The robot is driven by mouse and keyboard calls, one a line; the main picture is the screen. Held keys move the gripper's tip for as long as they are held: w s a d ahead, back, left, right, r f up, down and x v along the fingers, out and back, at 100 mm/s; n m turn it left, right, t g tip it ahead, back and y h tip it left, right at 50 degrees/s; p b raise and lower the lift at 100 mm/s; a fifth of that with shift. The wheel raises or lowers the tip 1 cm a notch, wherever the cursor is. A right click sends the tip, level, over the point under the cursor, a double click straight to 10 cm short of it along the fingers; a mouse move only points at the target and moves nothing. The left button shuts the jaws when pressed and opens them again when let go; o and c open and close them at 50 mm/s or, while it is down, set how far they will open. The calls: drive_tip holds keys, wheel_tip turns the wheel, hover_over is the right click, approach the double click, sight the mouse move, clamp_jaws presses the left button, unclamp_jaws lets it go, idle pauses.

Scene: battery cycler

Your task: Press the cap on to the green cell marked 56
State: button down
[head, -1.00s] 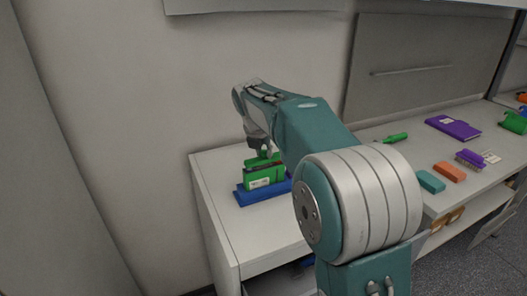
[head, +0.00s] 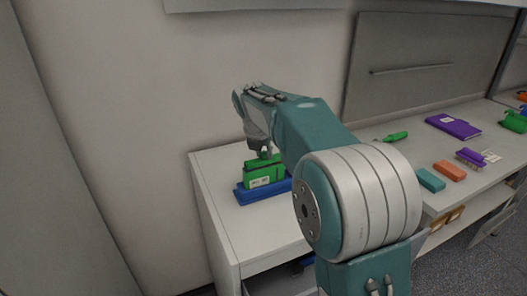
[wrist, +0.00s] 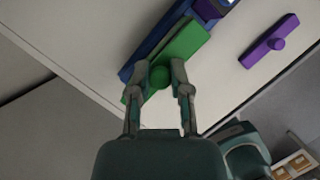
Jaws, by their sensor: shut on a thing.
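The green cell (head: 266,182) stands upright in a blue holder (head: 250,197) on the left part of the counter. A pale label shows on its front, but its number is too small to read. The green cap (wrist: 187,50) lies along the top of the cell, with no clear gap between them in the head view; I cannot tell if it is fully seated. My gripper (wrist: 164,73) is above the cell, its two fingers shut on the round knob of the green cap. In the head view my gripper (head: 264,150) partly hides the knob.
A purple cap (wrist: 270,42) with a knob lies on the counter in the wrist view. Teal (head: 430,181) and orange (head: 450,171) blocks and a purple book-like item (head: 453,126) lie to the right. A wall stands behind.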

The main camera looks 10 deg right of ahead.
drive_tip(key=shift+f, duration=0.1)
idle(0.3)
drive_tip(key=shift+c, duration=2.4)
unclamp_jaws()
drive_tip(key=o, duration=0.5)
drive_tip(key=shift+c, duration=0.2)
drive_tip(key=shift+r, duration=3.5)
clamp_jaws()
